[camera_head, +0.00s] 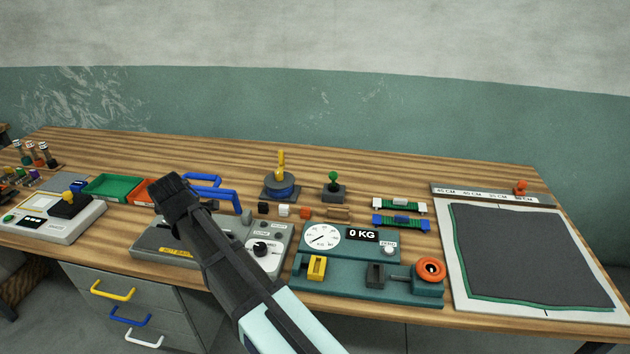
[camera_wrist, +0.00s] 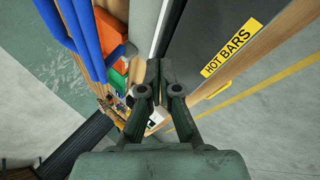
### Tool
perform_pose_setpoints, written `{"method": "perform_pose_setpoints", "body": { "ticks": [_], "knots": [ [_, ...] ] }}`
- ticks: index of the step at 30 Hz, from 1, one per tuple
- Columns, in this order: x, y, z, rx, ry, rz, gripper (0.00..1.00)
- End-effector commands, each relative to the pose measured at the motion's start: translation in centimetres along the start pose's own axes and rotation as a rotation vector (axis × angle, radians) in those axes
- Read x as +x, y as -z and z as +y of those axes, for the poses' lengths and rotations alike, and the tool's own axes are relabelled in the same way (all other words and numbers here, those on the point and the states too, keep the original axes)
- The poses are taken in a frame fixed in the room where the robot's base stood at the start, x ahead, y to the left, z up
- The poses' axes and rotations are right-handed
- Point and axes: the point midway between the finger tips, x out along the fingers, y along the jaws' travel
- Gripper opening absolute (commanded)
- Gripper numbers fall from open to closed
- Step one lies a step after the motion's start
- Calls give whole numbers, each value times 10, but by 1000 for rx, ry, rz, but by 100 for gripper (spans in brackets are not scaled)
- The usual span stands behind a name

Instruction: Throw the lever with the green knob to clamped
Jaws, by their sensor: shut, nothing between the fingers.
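The lever with the green knob (camera_head: 333,177) stands on a small dark base (camera_head: 334,194) at the back middle of the bench in the head view. The knob looks roughly upright over its base; I see no clamped marking. My gripper (camera_head: 170,190) is well to the left of it, above the grey sealing machine. In the wrist view my gripper's fingers (camera_wrist: 152,75) are together and hold nothing. The green knob is not visible in the wrist view.
The grey machine has a blue handle (camera_head: 215,188) and a HOT BARS label (camera_wrist: 231,47). Small blocks (camera_head: 284,210) lie in front.

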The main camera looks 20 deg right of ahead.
Motion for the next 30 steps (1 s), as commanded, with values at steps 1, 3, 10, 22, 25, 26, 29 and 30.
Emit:
{"method": "perform_pose_setpoints", "body": {
  "ticks": [1, 3, 10, 22, 25, 26, 29, 30],
  "knots": [
    [-5, -35, 11, -66, -36, -49, 0],
    [-11, -76, 27, -176, -76, -120, 0],
    [-30, -195, 52, -508, -119, -353, 0],
    [-56, -356, 31, -1052, 34, -688, 0],
    [-60, -373, 28, -1118, 66, -722, 0],
    [-61, -376, 27, -1132, 73, -729, 0],
    [-62, -381, 26, -1158, 86, -741, 0],
    [-63, -381, 27, -1162, 88, -743, 0]
  ]
}}
